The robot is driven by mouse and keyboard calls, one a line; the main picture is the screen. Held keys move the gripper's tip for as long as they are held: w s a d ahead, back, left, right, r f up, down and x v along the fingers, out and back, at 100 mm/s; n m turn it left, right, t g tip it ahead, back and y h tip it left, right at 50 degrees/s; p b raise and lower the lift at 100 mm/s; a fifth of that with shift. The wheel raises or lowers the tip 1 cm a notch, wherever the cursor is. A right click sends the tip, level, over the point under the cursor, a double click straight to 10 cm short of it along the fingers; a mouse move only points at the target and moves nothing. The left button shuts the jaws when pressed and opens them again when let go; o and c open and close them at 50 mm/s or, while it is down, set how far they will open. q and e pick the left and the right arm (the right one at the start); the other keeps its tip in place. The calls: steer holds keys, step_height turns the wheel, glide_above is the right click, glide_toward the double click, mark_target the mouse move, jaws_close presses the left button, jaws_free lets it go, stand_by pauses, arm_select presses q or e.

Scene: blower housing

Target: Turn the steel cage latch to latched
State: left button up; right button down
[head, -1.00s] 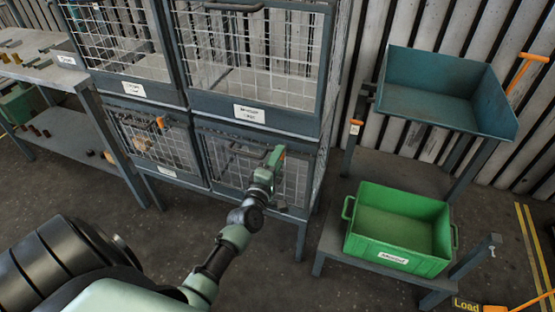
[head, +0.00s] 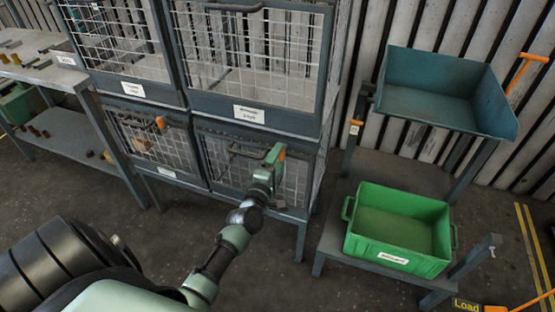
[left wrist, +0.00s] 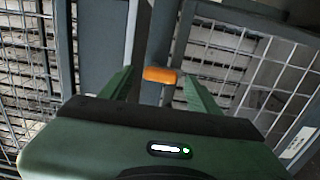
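An orange latch handle (left wrist: 160,75) shows in the left wrist view, lying roughly level in front of a grey cage post. My left gripper (left wrist: 158,80) is open, with one finger on each side of the handle; I cannot tell whether either touches it. In the head view my left gripper (head: 270,165) is at the right side of the lower right cage (head: 225,165), and a bit of the orange latch (head: 282,153) shows beside it. The gripper hides most of that latch. My right gripper is in neither view.
The lower left cage has its own orange latch (head: 160,122). Larger mesh cages (head: 250,114) stand above. A green bin (head: 400,225) and a blue tray (head: 435,90) are to the right. A grey bench (head: 45,78) is at the left.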

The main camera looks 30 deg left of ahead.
arm_select(q)
steer(key=v, duration=0.8)
steer(key=shift+w+a, duration=0.1)
steer(key=s+d+f+m+g+h, duration=0.1)
steer(key=s+d+f+m+g, duration=0.2)
steer(key=f, duration=0.7)
steer(key=s+d+f+m+g+h, duration=0.25)
steer(key=s+f+m, duration=0.25)
steer(key=f, duration=0.4)
steer(key=s+d+f+m+g+h, duration=0.1)
steer(key=s+d+f+m+g, duration=0.2)
steer(key=f, duration=0.7)
steer(key=s+d+f+m+g, duration=0.1)
steer(key=s+f+m, duration=0.3)
steer(key=s, duration=0.6)
steer(key=s+d+f+m+g+p, duration=0.1)
steer(key=s+f+m+g, duration=0.3)
steer(key=s+f, duration=0.3)
steer(key=s+d+f+m+g, duration=0.1)
steer(key=s+f+m+g, duration=0.2)
steer(key=s, duration=1.2)
step_height(320, 180, down, 3)
steer(key=shift+s+f+m, duration=0.2)
steer(key=shift+m, duration=0.5)
